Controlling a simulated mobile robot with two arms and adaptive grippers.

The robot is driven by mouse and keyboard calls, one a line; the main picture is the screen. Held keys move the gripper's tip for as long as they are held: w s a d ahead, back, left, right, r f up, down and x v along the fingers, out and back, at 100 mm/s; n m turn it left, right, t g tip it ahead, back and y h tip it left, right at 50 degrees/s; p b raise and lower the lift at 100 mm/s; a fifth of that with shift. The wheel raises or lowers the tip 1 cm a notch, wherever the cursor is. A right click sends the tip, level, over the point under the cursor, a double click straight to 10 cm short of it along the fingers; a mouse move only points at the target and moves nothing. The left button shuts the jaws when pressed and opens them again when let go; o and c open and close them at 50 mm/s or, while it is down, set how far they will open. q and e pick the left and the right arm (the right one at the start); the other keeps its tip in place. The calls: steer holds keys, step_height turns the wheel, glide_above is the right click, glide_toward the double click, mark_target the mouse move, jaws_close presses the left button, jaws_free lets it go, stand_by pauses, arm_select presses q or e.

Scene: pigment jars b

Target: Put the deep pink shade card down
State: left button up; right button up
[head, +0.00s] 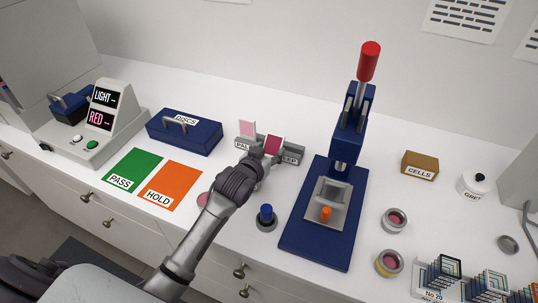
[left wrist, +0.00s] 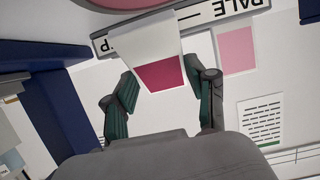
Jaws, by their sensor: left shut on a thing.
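The deep pink shade card (head: 273,145) is white with a deep pink end; in the left wrist view the card (left wrist: 160,76) lies between my fingertips. My left gripper (head: 264,160) is shut on it, and the fingers (left wrist: 160,82) show at its two side edges. The card is at the grey rack (head: 292,154), at the end marked DEEP; the label is partly covered by my gripper. I cannot tell whether the card touches the rack. A pale pink card (head: 247,129) stands at the PALE end and also shows in the left wrist view (left wrist: 236,50). My right gripper is out of view.
A navy press (head: 318,240) with a red-tipped lever stands right of the rack. A blue DISCS box (head: 184,133) is to the left. A blue-knobbed piece (head: 266,217) and a pink disc (head: 204,199) are near my arm. Green PASS (head: 133,170) and orange HOLD (head: 170,185) mats lie left.

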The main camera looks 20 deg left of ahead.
arm_select(q)
steer(key=shift+f, duration=1)
steer(key=shift+f, duration=0.15)
steer(key=o, duration=0.9)
